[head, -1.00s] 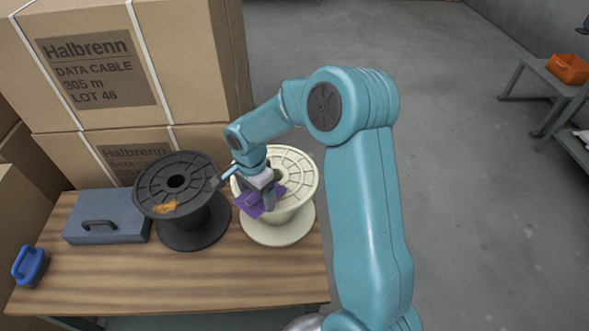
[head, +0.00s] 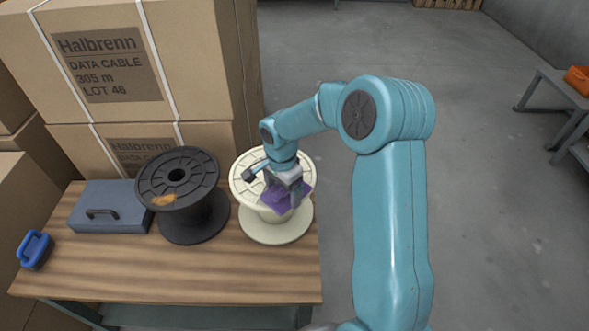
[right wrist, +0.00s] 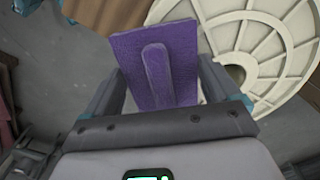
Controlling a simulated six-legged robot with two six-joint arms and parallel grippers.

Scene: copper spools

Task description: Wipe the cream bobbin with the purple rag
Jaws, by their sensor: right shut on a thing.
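The cream bobbin (head: 272,232) stands upright on the table, its ribbed top flange partly covered by my right arm. The flange (right wrist: 264,40) also fills the upper right of the right wrist view. My right gripper (head: 289,200) is over the front right of the bobbin, shut on the purple rag (head: 278,197). The rag (right wrist: 140,62) sticks out beyond the fingers in the right wrist view, with a raised fold in its middle. There it lies left of the flange's edge. I cannot tell whether it touches the bobbin. My left gripper is not in view.
A black spool (head: 192,229) with an orange mark stands close left of the bobbin. A grey-blue case (head: 105,195) and a blue-handled object (head: 34,250) are farther left. Cardboard boxes (head: 190,60) rise behind. The table's front strip (head: 190,275) is clear.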

